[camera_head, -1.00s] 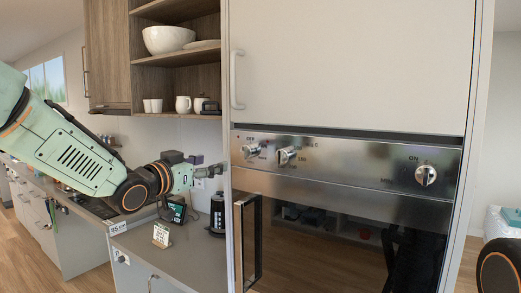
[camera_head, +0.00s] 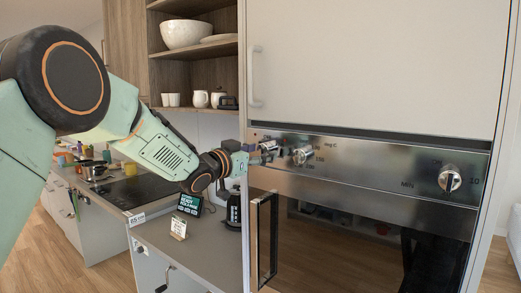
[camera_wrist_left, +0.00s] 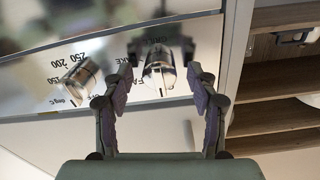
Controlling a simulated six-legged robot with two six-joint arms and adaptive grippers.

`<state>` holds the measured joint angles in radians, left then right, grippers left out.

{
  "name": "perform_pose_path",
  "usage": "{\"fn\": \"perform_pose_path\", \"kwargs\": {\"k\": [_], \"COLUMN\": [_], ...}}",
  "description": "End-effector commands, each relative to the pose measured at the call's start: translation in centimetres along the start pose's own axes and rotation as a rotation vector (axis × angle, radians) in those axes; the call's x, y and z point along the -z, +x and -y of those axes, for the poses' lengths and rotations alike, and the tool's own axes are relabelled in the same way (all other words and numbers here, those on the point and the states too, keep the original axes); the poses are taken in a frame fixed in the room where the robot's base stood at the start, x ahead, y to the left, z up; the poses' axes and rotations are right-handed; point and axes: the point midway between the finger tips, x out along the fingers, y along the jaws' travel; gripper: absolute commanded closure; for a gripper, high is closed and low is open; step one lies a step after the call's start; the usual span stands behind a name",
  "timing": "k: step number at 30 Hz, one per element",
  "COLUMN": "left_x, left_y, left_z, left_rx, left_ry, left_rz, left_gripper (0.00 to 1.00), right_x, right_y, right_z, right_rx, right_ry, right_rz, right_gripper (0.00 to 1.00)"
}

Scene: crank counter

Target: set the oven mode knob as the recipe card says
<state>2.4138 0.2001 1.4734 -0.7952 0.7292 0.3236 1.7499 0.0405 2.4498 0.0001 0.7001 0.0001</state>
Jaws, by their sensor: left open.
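The oven mode knob (camera_wrist_left: 158,75) is a silver knob at the left end of the oven's steel panel. In the head view it is largely hidden by my left gripper (camera_head: 262,152). In the left wrist view the open fingers of that gripper (camera_wrist_left: 161,73) stand on either side of the knob; I cannot tell whether they touch it. Lettering around the knob is partly hidden and not fully legible. A small pale card (camera_head: 179,227), possibly the recipe card, stands on the counter, its text too small to read. My right gripper is not in view.
A temperature knob (camera_head: 302,155) sits close beside the mode knob, and a timer knob (camera_head: 449,178) is at the panel's right. The oven's vertical handle (camera_head: 262,240) is below. A lit screen (camera_head: 190,202) and a black appliance (camera_head: 234,212) stand on the counter.

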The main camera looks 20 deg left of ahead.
Motion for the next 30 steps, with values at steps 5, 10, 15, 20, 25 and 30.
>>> {"fn": "perform_pose_path", "kwargs": {"k": [5, 10, 15, 20, 25, 30], "left_x": [0.04, 0.0, -0.02, -0.04, -0.09, -0.08], "left_y": [0.55, 0.55, 0.53, 0.52, 0.5, 0.49], "left_z": [-0.13, -0.15, -0.16, -0.16, -0.1, -0.09], "left_rx": [-0.002, -0.002, -0.002, -0.002, -0.001, -0.001], "left_ry": [0.0, 0.0, 0.0, 0.0, -0.001, -0.001], "left_rz": [-0.001, -0.001, -0.001, 0.0, 0.001, 0.001], "left_gripper": [0.41, 0.41, 0.54, 0.68, 0.82, 0.96], "right_x": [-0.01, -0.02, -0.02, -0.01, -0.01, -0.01], "right_y": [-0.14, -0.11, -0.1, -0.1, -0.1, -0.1], "right_z": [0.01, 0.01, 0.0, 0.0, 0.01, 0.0], "right_rx": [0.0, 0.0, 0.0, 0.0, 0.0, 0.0], "right_ry": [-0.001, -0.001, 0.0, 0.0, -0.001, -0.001], "right_rz": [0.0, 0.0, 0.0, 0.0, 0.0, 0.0], "right_gripper": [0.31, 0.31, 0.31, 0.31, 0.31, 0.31]}}
